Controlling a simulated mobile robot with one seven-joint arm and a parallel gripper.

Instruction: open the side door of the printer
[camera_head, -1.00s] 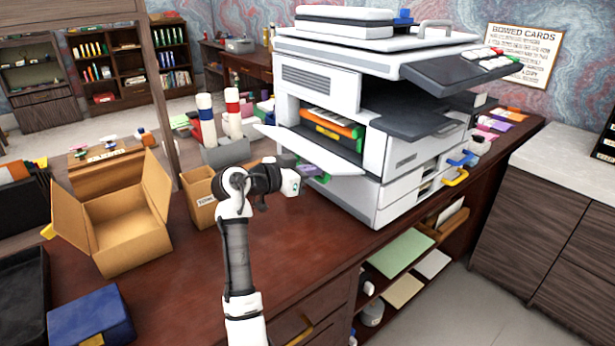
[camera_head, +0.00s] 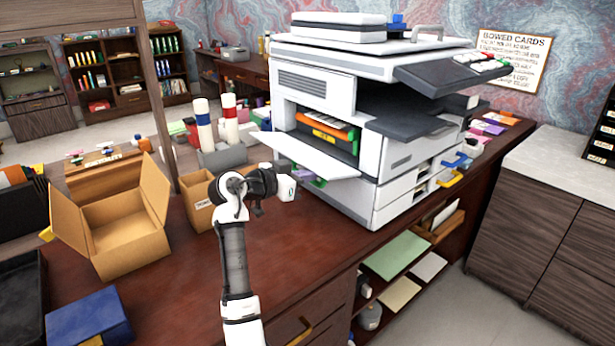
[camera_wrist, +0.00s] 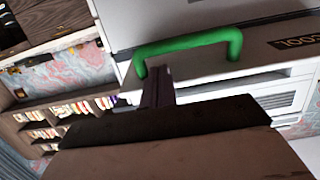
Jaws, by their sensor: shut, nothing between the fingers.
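The white and grey printer (camera_head: 318,90) stands on the desk in the head view. Its white side door (camera_head: 312,154) is swung down, sloping out to the left. Orange and dark parts (camera_head: 328,130) show in the opening behind it. My gripper (camera_head: 287,188) is below the door's outer part, in front of the printer's left side. In the wrist view my gripper (camera_wrist: 158,85) is shut and empty, its tips overlapping the left end of a green handle (camera_wrist: 190,46) on a white panel. I cannot tell whether they touch it or which panel this is.
An open cardboard box (camera_head: 125,240) and a blue box (camera_head: 88,318) are on the desk (camera_head: 185,290) at left. A small carton (camera_head: 199,205) and a holder (camera_head: 222,157) with tall red and blue tubes stand behind my wrist.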

